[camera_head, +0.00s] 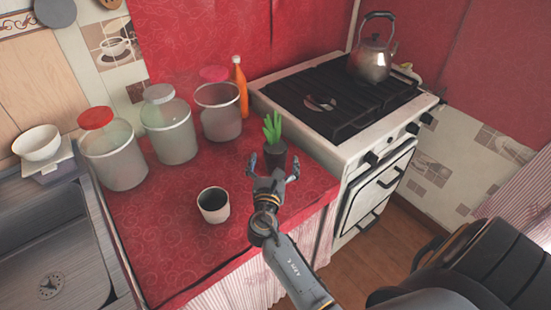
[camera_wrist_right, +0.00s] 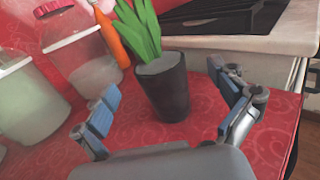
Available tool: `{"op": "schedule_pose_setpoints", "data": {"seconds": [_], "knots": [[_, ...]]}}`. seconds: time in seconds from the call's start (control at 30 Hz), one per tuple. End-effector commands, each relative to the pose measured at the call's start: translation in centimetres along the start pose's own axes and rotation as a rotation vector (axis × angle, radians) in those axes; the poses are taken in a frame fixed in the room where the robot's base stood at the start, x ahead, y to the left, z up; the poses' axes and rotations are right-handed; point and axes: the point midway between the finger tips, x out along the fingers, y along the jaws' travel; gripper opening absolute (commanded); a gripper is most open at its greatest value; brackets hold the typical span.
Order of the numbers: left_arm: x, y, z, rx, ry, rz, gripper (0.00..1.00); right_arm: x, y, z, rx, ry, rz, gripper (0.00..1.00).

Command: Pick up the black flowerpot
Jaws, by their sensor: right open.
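The black flowerpot (camera_head: 275,155) with a green spiky plant (camera_head: 272,127) stands upright on the red counter, close to the stove's left side. My right gripper (camera_head: 272,166) is open just in front of it. In the right wrist view the flowerpot (camera_wrist_right: 163,88) stands ahead between the two spread fingers (camera_wrist_right: 172,108), and no contact shows. Part of the pot's lower side is hidden by the gripper in the head view. My left gripper is not in view.
Three glass jars (camera_head: 170,133) and an orange bottle (camera_head: 240,88) stand behind and left of the pot. A small dark-filled cup (camera_head: 214,207) is left of my gripper. The stove (camera_head: 345,150) with a kettle (camera_head: 371,62) is at right, a sink (camera_head: 55,240) at left.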

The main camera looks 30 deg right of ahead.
Motion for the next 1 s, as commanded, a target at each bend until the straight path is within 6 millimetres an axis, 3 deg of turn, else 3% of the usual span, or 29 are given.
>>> {"op": "schedule_pose_setpoints", "data": {"seconds": [0.17,0.5,0.77,1.0], "knots": [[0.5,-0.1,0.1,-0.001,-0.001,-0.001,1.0,1.2,0.1,-0.2,0.003,0.0,0.0,0.97],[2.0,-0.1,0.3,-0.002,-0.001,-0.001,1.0,5.6,0.3,-0.5,0.001,0.001,-0.001,0.97],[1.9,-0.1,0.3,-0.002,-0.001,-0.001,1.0,5.8,0.3,-0.4,0.002,0.001,-0.001,0.97],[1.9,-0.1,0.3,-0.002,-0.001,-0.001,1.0,5.8,0.3,-0.4,0.002,0.002,0.0,0.5]]}}
